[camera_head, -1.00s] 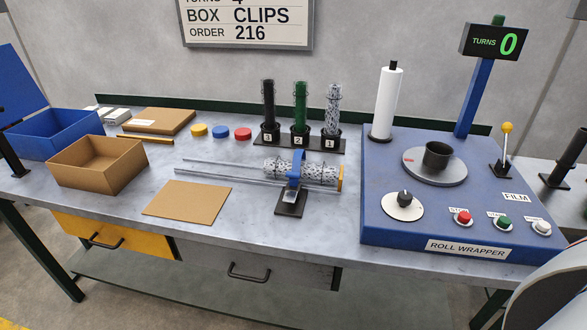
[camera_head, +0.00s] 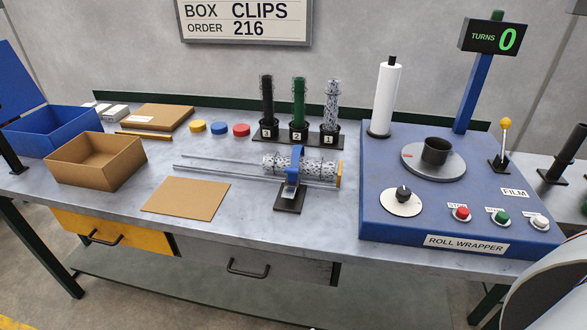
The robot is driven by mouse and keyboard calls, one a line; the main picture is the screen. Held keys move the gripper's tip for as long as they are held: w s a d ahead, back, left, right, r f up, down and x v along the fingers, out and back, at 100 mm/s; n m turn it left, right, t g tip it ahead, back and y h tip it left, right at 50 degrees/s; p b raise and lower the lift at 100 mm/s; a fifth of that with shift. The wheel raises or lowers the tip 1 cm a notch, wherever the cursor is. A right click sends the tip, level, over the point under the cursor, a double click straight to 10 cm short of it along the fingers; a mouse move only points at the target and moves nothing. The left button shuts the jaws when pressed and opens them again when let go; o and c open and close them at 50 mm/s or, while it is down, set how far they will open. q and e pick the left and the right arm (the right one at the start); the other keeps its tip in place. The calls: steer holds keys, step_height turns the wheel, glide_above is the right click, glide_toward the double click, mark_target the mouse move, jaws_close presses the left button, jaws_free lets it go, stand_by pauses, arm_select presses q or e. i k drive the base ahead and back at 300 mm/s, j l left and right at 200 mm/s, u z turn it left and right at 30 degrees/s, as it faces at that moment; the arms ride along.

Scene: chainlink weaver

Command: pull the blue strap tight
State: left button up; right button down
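The blue strap (camera_head: 296,164) passes over the black-and-white mesh roll (camera_head: 320,168), which lies in a cradle of clear rails (camera_head: 215,167) at the middle of the table. The strap's lower front end comes down at a small black stand (camera_head: 289,200) with a pale metal piece. I cannot tell at this size how snugly the strap sits on the roll. Neither of my grippers shows in the head view. Nothing is touching the strap.
The blue roll wrapper (camera_head: 380,226) with knob, buttons and turntable fills the right. Upright rolls (camera_head: 298,105) stand behind the cradle. A cardboard sheet (camera_head: 186,199), open cardboard box (camera_head: 96,161) and blue bin (camera_head: 52,133) are left. A pale curved part stands at lower right.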

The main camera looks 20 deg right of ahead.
mark_target(292, 172)
steer(key=z, duration=0.8)
